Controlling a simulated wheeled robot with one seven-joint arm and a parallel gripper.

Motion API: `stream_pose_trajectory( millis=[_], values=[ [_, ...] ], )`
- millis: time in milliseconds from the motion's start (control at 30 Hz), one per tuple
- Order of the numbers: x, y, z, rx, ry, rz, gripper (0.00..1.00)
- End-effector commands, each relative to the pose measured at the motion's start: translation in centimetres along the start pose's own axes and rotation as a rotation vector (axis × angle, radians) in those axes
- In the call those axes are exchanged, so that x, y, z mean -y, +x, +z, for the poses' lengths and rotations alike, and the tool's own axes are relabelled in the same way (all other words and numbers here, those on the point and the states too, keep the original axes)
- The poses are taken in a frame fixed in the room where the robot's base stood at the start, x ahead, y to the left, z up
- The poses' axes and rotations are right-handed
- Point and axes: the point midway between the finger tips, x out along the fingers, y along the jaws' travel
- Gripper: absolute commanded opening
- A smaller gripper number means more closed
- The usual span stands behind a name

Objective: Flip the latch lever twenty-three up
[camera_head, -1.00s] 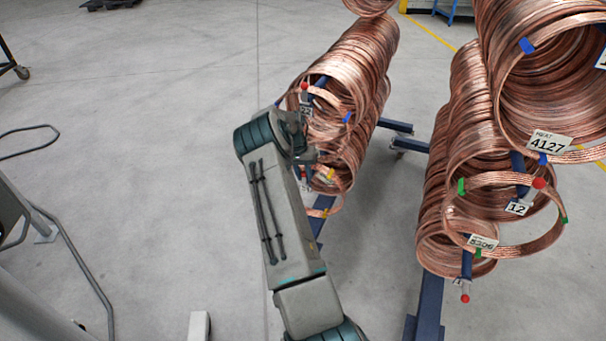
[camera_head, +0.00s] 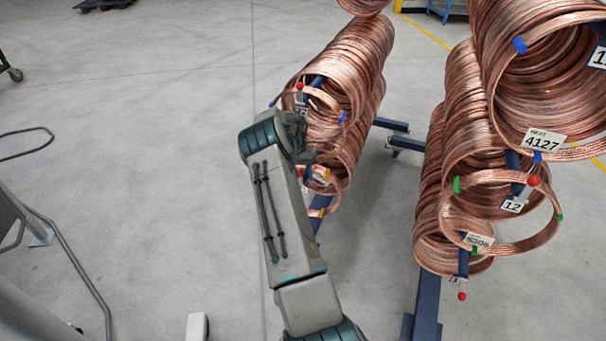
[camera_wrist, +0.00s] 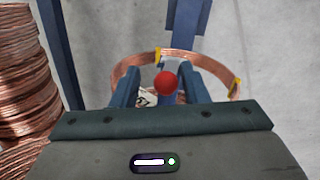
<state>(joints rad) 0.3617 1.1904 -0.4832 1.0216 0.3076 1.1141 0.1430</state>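A red ball knob (camera_wrist: 165,83) on a latch lever sits between the fingers of my gripper (camera_wrist: 162,72) in the wrist view. The fingers are apart, one on each side of the knob; contact cannot be told. A tag beside the lever (camera_wrist: 146,100) is mostly hidden, its number unreadable. In the head view, a lower red knob (camera_head: 300,172) shows just right of my arm, which hides most of my gripper there. Above it is another red knob (camera_head: 299,86) with a tag that seems to read 22 (camera_head: 301,108).
Copper coils (camera_head: 345,75) hang on the rack beside my gripper. A second rack of coils (camera_head: 465,130) stands to the right, with a lever tagged 12 (camera_head: 512,206) and another low red knob (camera_head: 462,296). The floor to the left (camera_head: 150,130) is mostly clear.

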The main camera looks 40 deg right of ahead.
Motion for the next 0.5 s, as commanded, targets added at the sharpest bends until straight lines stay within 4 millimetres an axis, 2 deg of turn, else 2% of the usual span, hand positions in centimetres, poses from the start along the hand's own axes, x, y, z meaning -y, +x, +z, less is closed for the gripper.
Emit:
stream_pose_trajectory(
  millis=[500],
  values=[
    [0.42,-0.24,0.51,-0.091,0.016,0.011,0.41]
  ],
)
